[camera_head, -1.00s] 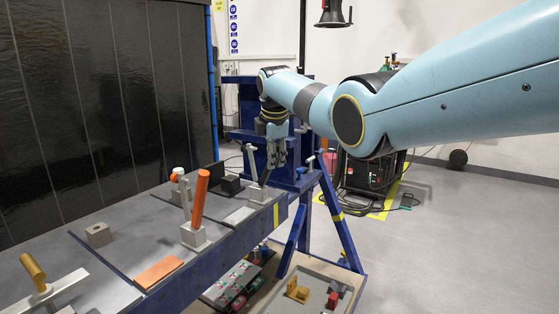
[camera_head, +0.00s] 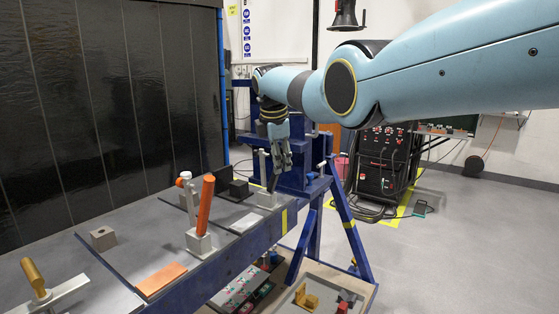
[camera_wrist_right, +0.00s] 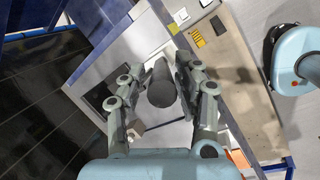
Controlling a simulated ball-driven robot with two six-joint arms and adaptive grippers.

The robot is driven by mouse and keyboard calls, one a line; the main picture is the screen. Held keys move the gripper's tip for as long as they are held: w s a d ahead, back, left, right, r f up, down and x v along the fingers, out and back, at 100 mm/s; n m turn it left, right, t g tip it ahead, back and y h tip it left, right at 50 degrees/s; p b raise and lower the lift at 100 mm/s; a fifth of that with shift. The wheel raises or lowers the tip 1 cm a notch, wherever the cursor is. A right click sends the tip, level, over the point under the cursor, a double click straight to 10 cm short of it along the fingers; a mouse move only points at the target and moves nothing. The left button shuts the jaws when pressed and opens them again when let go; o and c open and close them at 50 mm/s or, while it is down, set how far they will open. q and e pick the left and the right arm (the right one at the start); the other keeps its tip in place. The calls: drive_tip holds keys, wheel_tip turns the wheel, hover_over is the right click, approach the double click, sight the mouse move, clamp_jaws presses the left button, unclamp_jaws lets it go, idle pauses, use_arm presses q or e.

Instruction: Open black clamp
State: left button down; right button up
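The black clamp's dark handle (camera_head: 272,183) stands at the far end of the bench, on a pale block (camera_head: 268,199). My right gripper (camera_head: 280,170) points down over it in the head view. In the right wrist view the round dark handle (camera_wrist_right: 161,86) stands between the two spread fingers of my right gripper (camera_wrist_right: 160,80). Gaps show on both sides of the handle, so the gripper is open around it and not closed on it. The fingertips partly cover the clamp in the head view. My left gripper is out of view.
An orange-handled clamp (camera_head: 205,207) stands upright nearer on the bench, with a yellow-handled one (camera_head: 34,276) at the near left. A black block (camera_head: 238,188) sits left of the black clamp. A blue frame (camera_head: 344,222) stands beside the bench; open floor lies right.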

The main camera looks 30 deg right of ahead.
drive_tip(key=shift+o, duration=0.8)
drive_tip(key=v, duration=1.2)
